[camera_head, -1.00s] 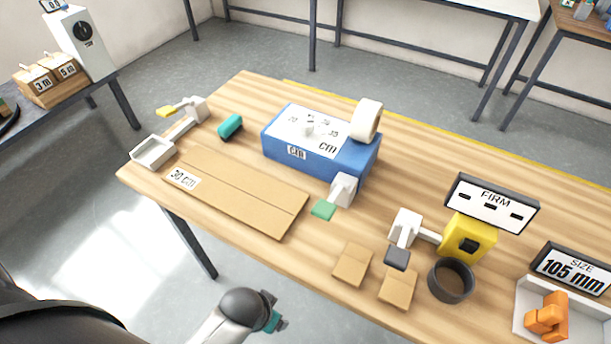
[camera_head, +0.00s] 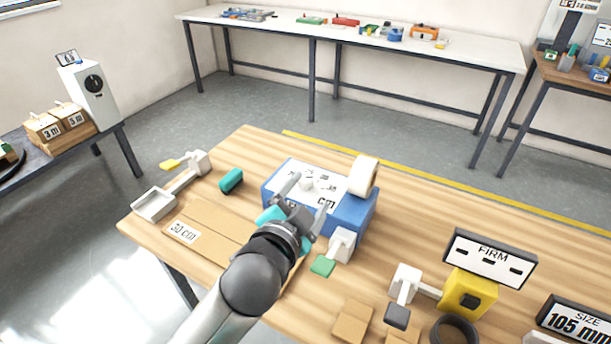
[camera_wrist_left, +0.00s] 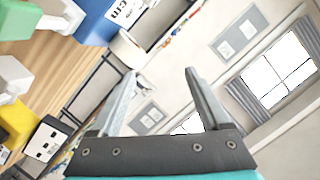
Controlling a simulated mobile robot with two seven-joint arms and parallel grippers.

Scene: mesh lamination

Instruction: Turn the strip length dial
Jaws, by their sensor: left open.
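The blue strip dispenser (camera_head: 354,212) stands on the wooden table with a white top face carrying printed numbers. The white dial knob (camera_head: 307,184) sits on that face, partly behind my fingers in the head view. My left gripper (camera_head: 308,197) is open, its two fingers spread in front of the dispenser and pointing toward the dial. I cannot tell whether they touch it. In the left wrist view the open fingers (camera_wrist_left: 160,76) have nothing between them. The dispenser (camera_wrist_left: 94,24) shows there at the upper left, and the dial is not visible. My right gripper is not in view.
A cream tape roll (camera_head: 363,175) sits on the dispenser's right end. A white lever with a green pad (camera_head: 322,265) is at its front right. A teal block (camera_head: 231,181) lies to the left. The yellow device with the FIRM sign (camera_head: 490,257) stands at the right.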

